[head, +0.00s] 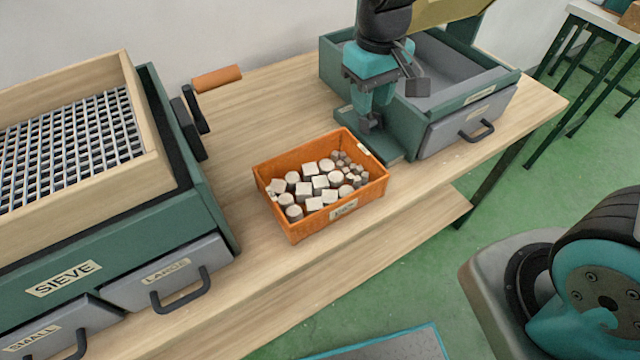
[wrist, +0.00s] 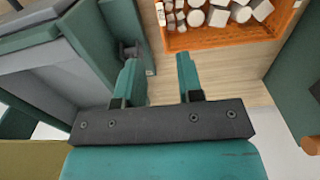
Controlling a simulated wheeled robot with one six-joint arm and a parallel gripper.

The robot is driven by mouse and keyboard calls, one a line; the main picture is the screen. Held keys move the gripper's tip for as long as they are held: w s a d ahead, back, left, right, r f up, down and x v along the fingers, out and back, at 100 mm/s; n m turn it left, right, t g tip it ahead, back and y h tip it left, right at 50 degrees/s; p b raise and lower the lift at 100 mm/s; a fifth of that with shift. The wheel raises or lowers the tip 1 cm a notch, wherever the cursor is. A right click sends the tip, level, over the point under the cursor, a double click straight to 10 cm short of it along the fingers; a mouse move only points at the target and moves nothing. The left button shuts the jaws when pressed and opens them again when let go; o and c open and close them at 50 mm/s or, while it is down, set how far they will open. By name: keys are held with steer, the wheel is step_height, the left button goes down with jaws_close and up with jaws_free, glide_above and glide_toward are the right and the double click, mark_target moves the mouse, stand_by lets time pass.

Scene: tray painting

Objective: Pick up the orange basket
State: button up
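The orange basket (head: 306,227) stands upright on the wooden bench in the middle of the head view. It holds several pale blocks and rounds, with small grey pieces at its far right corner, and has a label on its front wall. My gripper (head: 369,104) points down behind the basket's far right corner, beside the green box. In the wrist view the two teal fingers of my gripper (wrist: 156,60) are apart with nothing between them. The basket's orange wall (wrist: 222,42) shows at the top right there, apart from the fingers.
A green sieve box (head: 125,262) with grey drawers and a wooden-handled crank (head: 217,78) stands left of the basket. A green box with a grey drawer (head: 468,120) stands behind it to the right. Bare bench (head: 245,125) lies behind the basket and in front.

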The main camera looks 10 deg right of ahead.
mark_target(365, 149)
step_height(365, 149, down, 10)
steer(key=shift+s+f, duration=0.1)
step_height(365, 149, down, 5)
steer(key=shift+d, duration=0.1)
steer(key=shift+c, duration=0.5)
jaws_close()
